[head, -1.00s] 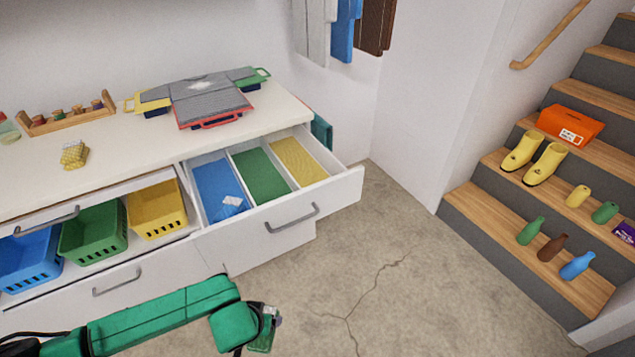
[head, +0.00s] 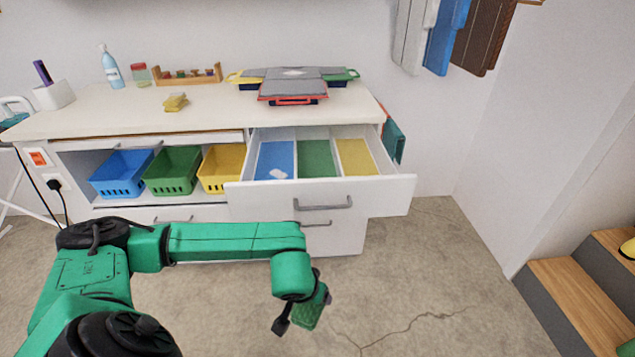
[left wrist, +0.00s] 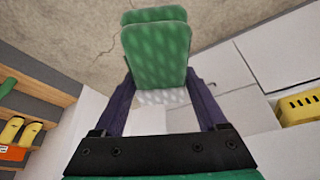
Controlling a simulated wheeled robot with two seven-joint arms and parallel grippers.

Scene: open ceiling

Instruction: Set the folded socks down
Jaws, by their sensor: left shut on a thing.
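The folded socks (left wrist: 155,50) are a green bundle with a pale patterned part, held between the two fingers of my left gripper (left wrist: 165,105) in the left wrist view. In the head view the green socks (head: 310,310) hang from my left gripper (head: 303,312), above the floor in front of the cabinet. The open drawer (head: 398,190) has a blue compartment (head: 275,158), a green compartment (head: 316,160) and a yellow compartment (head: 356,157). A small white item (head: 279,173) lies in the blue compartment. My right gripper is in neither view.
Blue (head: 118,174), green (head: 172,172) and yellow (head: 222,168) baskets sit on the shelf left of the drawer. The countertop (head: 215,108) holds a yellow bundle (head: 175,102), a spray bottle (head: 110,68) and stacked cases (head: 293,88). Stairs (head: 575,305) stand at the right.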

